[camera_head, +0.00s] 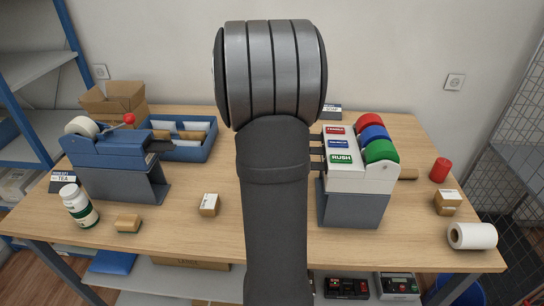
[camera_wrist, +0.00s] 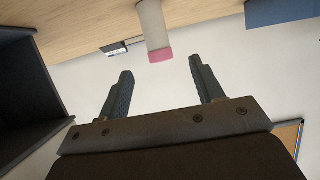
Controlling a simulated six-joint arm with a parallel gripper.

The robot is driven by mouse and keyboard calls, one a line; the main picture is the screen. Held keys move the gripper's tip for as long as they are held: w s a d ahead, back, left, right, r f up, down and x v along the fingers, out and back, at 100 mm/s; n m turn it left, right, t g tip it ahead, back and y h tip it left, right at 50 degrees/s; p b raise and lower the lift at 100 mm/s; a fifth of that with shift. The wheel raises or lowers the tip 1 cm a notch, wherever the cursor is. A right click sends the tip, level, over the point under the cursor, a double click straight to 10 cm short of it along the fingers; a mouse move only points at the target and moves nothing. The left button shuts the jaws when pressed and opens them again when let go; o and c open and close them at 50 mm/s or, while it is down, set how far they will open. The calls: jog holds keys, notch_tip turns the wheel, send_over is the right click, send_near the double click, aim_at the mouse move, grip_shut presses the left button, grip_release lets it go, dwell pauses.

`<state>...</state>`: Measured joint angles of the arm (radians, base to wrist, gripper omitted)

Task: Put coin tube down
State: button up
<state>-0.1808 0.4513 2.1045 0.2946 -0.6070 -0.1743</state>
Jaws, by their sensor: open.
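In the wrist view, which shows the scene upside down, a pale tube with a pink end, likely the coin tube (camera_wrist: 154,28), stands upright on the wooden table. My gripper (camera_wrist: 161,68) is open and empty, its two dark fingers spread apart. The tube is beyond the fingertips, lined up between them, and apart from both. In the head view my arm hides the gripper and the tube.
A blue tray (camera_head: 186,146) is left of my arm. A label dispenser (camera_head: 352,205) with red, blue and green rolls stands close on the right. A small carton (camera_head: 209,205) lies at front left. Bare table (camera_head: 265,240) shows near the front edge.

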jog(key=x, duration=0.6)
jog(key=shift+w+f, duration=0.2)
jog(key=shift+w, duration=0.05)
jog(key=shift+x, duration=2.65)
jog(key=shift+d+r, duration=0.1)
jog(key=shift+r, duration=0.1)
grip_shut()
notch_tip(320, 180, up, 9)
jog(key=shift+r, duration=0.1)
jog(key=s+d+f+m+h, duration=0.1)
jog(key=s+d+f, duration=0.1)
jog(key=s+d+f+m+h, duration=0.1)
jog(key=s+d+f, duration=0.1)
jog(key=s, duration=0.1)
jog(key=s+d+f+m+h, duration=0.1)
jog(key=s+d+f+h, duration=0.1)
jog(key=s, duration=0.1)
jog(key=shift+s+f+g, duration=0.1)
jog(key=shift+f+g, duration=0.1)
jog(key=shift+g, duration=0.1)
